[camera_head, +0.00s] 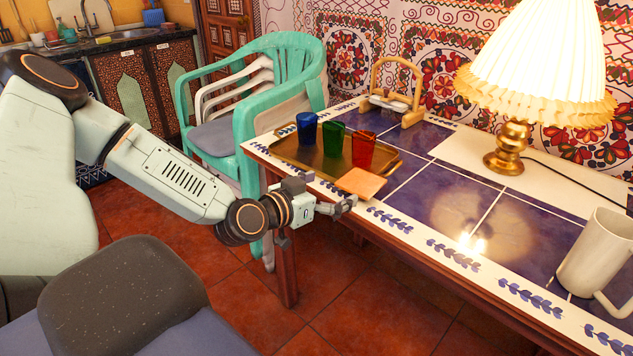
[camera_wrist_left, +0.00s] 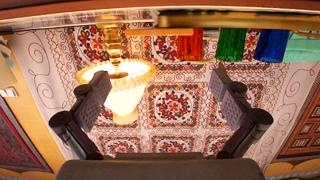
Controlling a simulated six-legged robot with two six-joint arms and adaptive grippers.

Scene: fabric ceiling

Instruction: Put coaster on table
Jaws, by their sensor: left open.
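The coaster (camera_head: 361,183) is a thin tan-orange square lying at the front right corner of the brown tray (camera_head: 290,157), close to the table's front edge. I cannot tell whether it rests partly on the tray rim. The table (camera_head: 466,209) has blue tiles and a white leaf-patterned border. My left gripper (camera_head: 340,207) is just off the table's front edge, near the coaster and not touching it. In the left wrist view, which is upside down, its fingers (camera_wrist_left: 165,98) are wide apart with nothing between them; the coaster's edge (camera_wrist_left: 155,32) shows near the top. My right gripper is not in view.
Blue (camera_head: 307,129), green (camera_head: 333,138) and red (camera_head: 363,149) glasses stand on the tray. A lit lamp (camera_head: 511,140), a wooden-handled holder (camera_head: 397,100) and a white mug (camera_head: 597,255) stand on the table. A green chair (camera_head: 293,52) is behind left. The tiles mid-table are clear.

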